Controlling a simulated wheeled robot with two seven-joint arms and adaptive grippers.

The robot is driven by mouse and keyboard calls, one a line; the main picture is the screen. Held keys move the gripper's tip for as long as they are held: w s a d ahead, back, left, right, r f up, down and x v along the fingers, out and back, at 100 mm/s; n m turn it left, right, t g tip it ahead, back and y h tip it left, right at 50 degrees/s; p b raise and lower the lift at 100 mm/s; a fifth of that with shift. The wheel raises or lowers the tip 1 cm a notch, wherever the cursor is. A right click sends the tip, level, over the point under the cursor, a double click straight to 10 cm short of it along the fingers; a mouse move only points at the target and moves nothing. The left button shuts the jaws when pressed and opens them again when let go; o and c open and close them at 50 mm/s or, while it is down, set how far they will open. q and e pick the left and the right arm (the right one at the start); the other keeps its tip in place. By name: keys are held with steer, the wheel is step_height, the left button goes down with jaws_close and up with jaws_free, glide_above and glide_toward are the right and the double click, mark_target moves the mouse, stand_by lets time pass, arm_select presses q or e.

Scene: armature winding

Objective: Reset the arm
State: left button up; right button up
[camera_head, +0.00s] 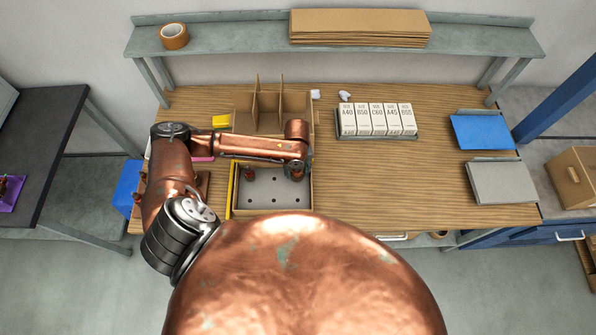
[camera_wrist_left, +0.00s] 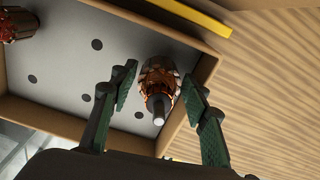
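My left gripper (camera_head: 297,168) hangs over the right side of an open cardboard box (camera_head: 272,211) with a grey hole-patterned floor. In the left wrist view its two green-padded fingers (camera_wrist_left: 159,74) are spread on either side of a copper armature (camera_wrist_left: 158,86), with gaps showing. The armature stands in the box near a wall, its shaft end toward the camera. A second reddish armature (camera_head: 249,173) stands at the box's left; it also shows at the wrist view's corner (camera_wrist_left: 18,23). My right gripper is not in view.
A divided cardboard holder (camera_head: 268,108) stands behind the box, and a yellow strip (camera_head: 234,188) lies along its left. The wooden bench front right is clear.

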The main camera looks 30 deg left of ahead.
arm_select(q)
steer(key=shift+o, duration=0.9)
steer(key=shift+r, duration=0.1)
steer(key=shift+r+p, duration=2.6)
steer(key=shift+p, duration=0.4)
steer(key=shift+r+p, duration=2.3)
steer(key=shift+p, duration=0.2)
steer(key=shift+o, duration=0.7)
